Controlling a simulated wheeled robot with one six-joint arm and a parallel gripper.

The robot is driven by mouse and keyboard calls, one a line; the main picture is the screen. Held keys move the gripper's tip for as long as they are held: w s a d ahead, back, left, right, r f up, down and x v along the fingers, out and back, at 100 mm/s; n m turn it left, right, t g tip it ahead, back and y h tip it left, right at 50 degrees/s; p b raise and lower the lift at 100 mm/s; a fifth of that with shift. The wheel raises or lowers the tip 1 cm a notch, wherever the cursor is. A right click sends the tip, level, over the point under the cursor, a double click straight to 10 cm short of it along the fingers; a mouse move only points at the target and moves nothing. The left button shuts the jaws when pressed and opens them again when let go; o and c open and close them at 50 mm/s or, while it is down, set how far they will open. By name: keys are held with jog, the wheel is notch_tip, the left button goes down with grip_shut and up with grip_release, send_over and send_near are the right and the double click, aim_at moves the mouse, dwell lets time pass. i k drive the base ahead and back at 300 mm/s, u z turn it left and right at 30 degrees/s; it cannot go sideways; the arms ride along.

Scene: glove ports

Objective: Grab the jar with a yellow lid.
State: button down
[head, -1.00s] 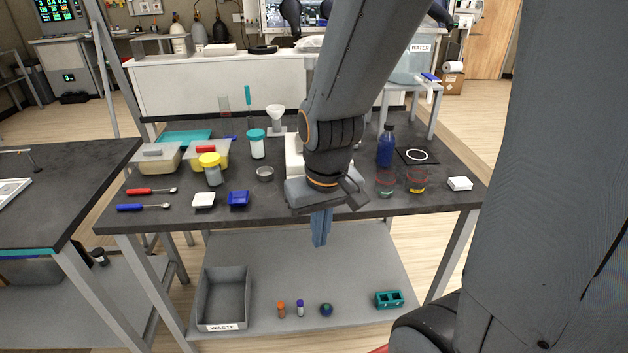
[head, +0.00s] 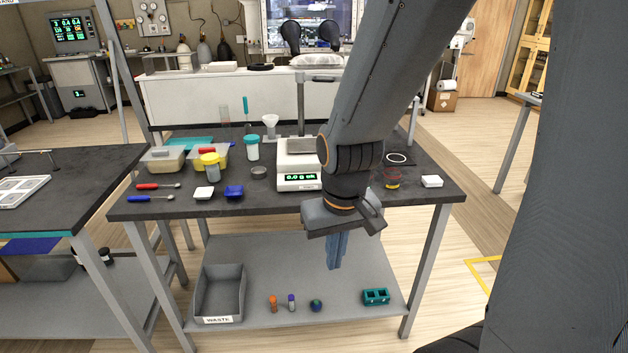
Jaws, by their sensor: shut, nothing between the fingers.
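The jar with a yellow lid (head: 211,168) stands upright on the dark tabletop, left of the middle. Its body is clear and greyish, and its lid is the only yellow one in view. My gripper (head: 335,268) points down in front of the table's front edge, to the right of the jar and well apart from it. Its blue-grey fingers are together and hold nothing.
A jar with a teal lid (head: 252,150) and a beige tub (head: 163,159) stand near the yellow-lidded jar. A white dish (head: 204,193) and a blue dish (head: 234,191) lie in front. A scale (head: 299,180) stands right. The waste bin (head: 219,292) is on the lower shelf.

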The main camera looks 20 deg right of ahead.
aim_at(213, 175)
jog(key=z, duration=0.8)
jog(key=i, duration=0.55)
jog(key=u, duration=0.85)
